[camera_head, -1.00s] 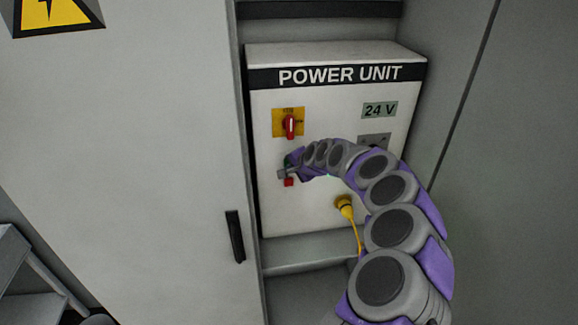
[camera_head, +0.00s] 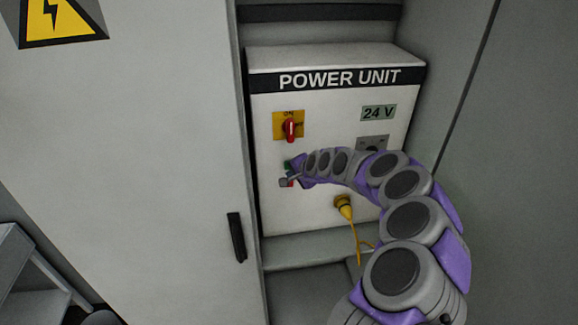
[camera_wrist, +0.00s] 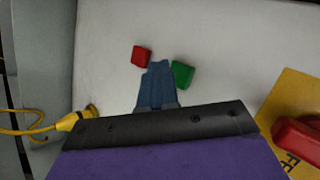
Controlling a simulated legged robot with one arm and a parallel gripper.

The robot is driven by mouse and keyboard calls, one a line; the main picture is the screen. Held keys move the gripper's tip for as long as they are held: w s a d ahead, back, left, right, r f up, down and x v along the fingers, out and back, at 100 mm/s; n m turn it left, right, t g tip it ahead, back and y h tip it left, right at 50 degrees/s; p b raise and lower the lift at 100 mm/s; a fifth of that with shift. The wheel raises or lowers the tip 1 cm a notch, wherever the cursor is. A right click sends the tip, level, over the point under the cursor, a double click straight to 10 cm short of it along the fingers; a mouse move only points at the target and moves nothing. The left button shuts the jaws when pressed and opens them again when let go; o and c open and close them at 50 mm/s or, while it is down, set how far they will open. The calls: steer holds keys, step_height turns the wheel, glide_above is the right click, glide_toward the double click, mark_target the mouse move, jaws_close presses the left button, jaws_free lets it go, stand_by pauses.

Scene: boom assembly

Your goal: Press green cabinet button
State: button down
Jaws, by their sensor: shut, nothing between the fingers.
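The green button (camera_head: 287,165) is on the white front of the power unit (camera_head: 330,215), just above and left of my gripper's end. In the wrist view the green button (camera_wrist: 183,75) is right of my fingertips (camera_wrist: 159,66), and a red button (camera_wrist: 141,56) is to their left. My gripper (camera_head: 285,182) is shut and empty. Its fingertips lie between the two buttons in the wrist view, close to the green one; I cannot tell if they touch it.
A red rotary switch (camera_head: 290,129) on a yellow plate is above the buttons. A yellow plug with cable (camera_head: 344,205) is at lower right of the panel, with a dark socket (camera_head: 373,143) above. The cabinet door (camera_head: 150,170) with a black handle is at left.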

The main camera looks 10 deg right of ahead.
steer(key=s+p, duration=0.4)
steer(key=shift+s, duration=0.3)
stand_by(0.6)
steer(key=s+a+r+n+g+b, duration=0.1)
steer(key=s+a+n+g+b, duration=0.2)
steer(key=s, duration=0.5)
steer(key=s+a+n+g+b, duration=0.1)
steer(key=s+a+n+b, duration=0.35)
steer(key=s, duration=0.35)
steer(key=s+d+f+n+g+h+b, duration=0.1)
steer(key=s+b, duration=0.3)
steer(key=s, duration=0.7)
steer(key=s+d+f+n+g+h+b, duration=0.1)
steer(key=s+d+f+g+b, duration=0.2)
steer(key=s, duration=0.9)
steer(key=s+d+f+n+g+h+b, duration=0.1)
steer(key=s+d+f+g+b, duration=0.1)
steer(key=s, duration=0.9)
step_height(320, 180, down, 2)
steer(key=d+b, duration=0.1)
steer(key=b, duration=0.2)
steer(key=shift+s+f+g+h, duration=0.15)
steer(key=shift+s+g+h, duration=0.1)
steer(key=shift+g+h, duration=0.15)
